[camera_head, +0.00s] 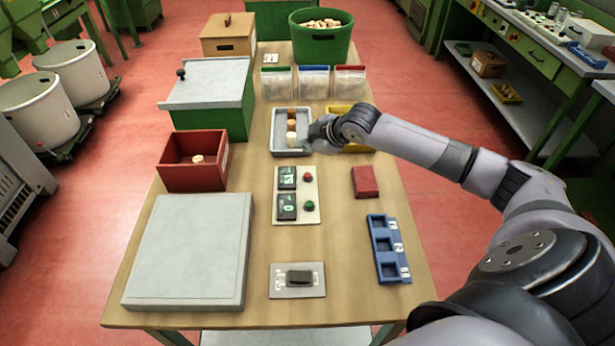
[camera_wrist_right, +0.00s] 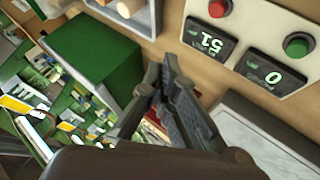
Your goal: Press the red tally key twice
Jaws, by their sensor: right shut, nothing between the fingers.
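The tally panel (camera_head: 283,213) is a pale plate on the table with two dark displays. The red key (camera_head: 307,177) is at its far right and the green key (camera_head: 310,206) nearer. In the right wrist view, the red key (camera_wrist_right: 219,8) is at the top edge, partly cut off, and the green key (camera_wrist_right: 298,45) at the right.
A grey tray (camera_head: 278,152) with stoppers and a yellow tray (camera_head: 356,149) lie beyond the panel. A red block (camera_head: 365,182) and a blue rack (camera_head: 388,250) are at the right. A red bin (camera_head: 178,180) stands left. Bare table surrounds the panel.

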